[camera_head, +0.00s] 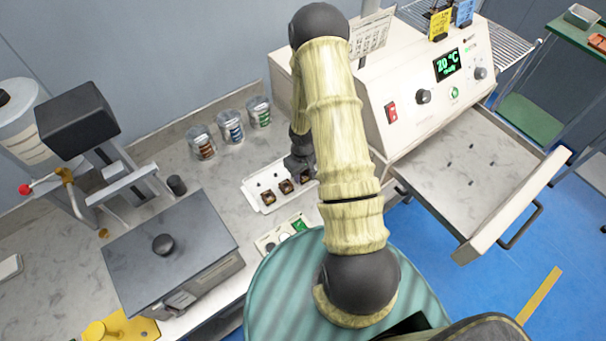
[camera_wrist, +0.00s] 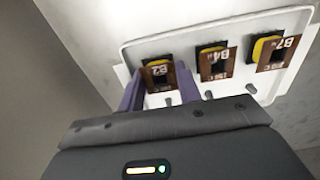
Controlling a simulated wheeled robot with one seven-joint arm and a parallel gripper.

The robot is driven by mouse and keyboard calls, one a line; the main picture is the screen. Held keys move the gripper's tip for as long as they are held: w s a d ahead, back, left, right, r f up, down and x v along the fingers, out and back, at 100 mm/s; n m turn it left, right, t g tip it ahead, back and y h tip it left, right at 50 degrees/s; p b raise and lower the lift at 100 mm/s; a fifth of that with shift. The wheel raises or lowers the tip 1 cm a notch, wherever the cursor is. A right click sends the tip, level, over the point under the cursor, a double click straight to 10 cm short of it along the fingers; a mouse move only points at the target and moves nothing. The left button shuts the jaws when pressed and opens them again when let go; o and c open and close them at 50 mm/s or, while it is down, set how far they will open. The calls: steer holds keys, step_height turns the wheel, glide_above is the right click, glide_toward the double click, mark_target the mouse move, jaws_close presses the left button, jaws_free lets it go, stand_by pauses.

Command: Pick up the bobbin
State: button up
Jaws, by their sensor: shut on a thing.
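Bobbins with yellow middles and brown tags stand in a white tray (camera_head: 262,207); its rim also shows in the wrist view (camera_wrist: 222,27). My gripper (camera_wrist: 160,80) is shut on the bobbin tagged B2 (camera_wrist: 158,70), with one purple finger on each side. That bobbin is still in or just over the tray; I cannot tell whether it touches. The B4 bobbin (camera_wrist: 213,60) and another tagged bobbin (camera_wrist: 268,50) sit beside it. In the head view, my gripper (camera_head: 299,166) is at the tray's right end, partly hidden by my arm.
Several grey pegs stand in the tray. Three cans (camera_head: 231,126) stand behind it. A grey lidded box (camera_head: 172,250) is at the left. A white oven-like unit (camera_head: 425,95) reads 20 °C, with an open drawer (camera_head: 475,170) below. A small panel (camera_head: 285,233) lies in front of the tray.

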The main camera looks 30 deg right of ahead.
step_height(320, 180, up, 10)
steer(key=shift+f, duration=0.15)
stand_by(0.7)
steer(key=w+a+r+m+p, duration=0.1)
steer(key=w+a+r+p, duration=0.3)
steer(key=a+p, duration=0.5)
step_height(320, 180, up, 3)
steer(key=p, duration=0.4)
steer(key=shift+f+m, duration=0.15)
steer(key=shift+m, duration=0.25)
steer(key=shift+s+f, duration=0.1)
